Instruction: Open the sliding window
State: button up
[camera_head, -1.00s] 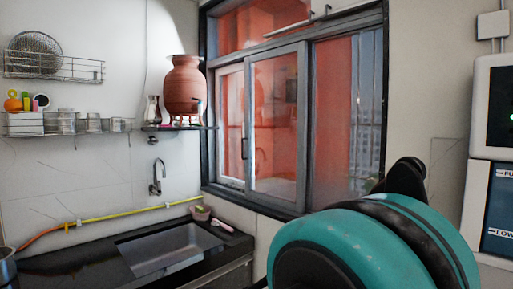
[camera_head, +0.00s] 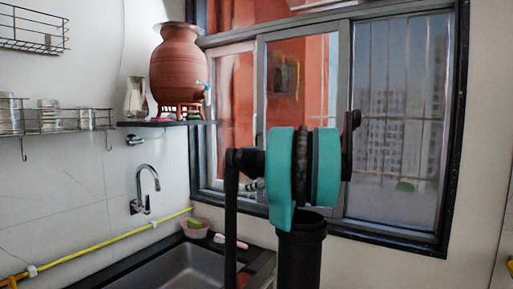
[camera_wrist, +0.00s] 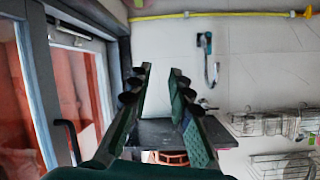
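The sliding window (camera_head: 345,100) has grey frames in a dark surround, with red surfaces behind the left and middle glass and grey buildings behind the right pane. In the head view my teal and black arm covers the lower middle of it. In the wrist view, which is turned over, the window frame (camera_wrist: 40,75) fills the left side, with a black handle (camera_wrist: 70,141) on it. My gripper (camera_wrist: 161,72) has its two fingers apart with nothing between them. The handle lies left of the fingers, apart from them. In the head view the fingertips cannot be made out.
A clay pot (camera_head: 178,72) stands on a dark wall shelf (camera_head: 165,123) left of the window. Below are a tap (camera_head: 145,190), a sink (camera_head: 185,268), a pink bowl (camera_head: 195,227) and a yellow hose (camera_head: 110,244). Wire racks (camera_head: 75,127) hang on the left wall.

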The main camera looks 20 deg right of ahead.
jog(key=w+d+r+n+t, duration=0.1)
jog(key=w+d+r+t, duration=0.15)
jog(key=d+r, duration=0.55)
jog(key=w+d+r+t, duration=0.1)
jog(key=d+r+t, duration=0.2)
jog(key=d+r, duration=0.5)
jog(key=x, duration=0.5)
jog(key=f+x, duration=0.1)
jog(key=x, duration=1)
jog(key=shift+w+d+f, duration=0.3)
jog(key=shift+w+f, duration=0.05)
jog(key=shift+w, duration=0.05)
grip_shut()
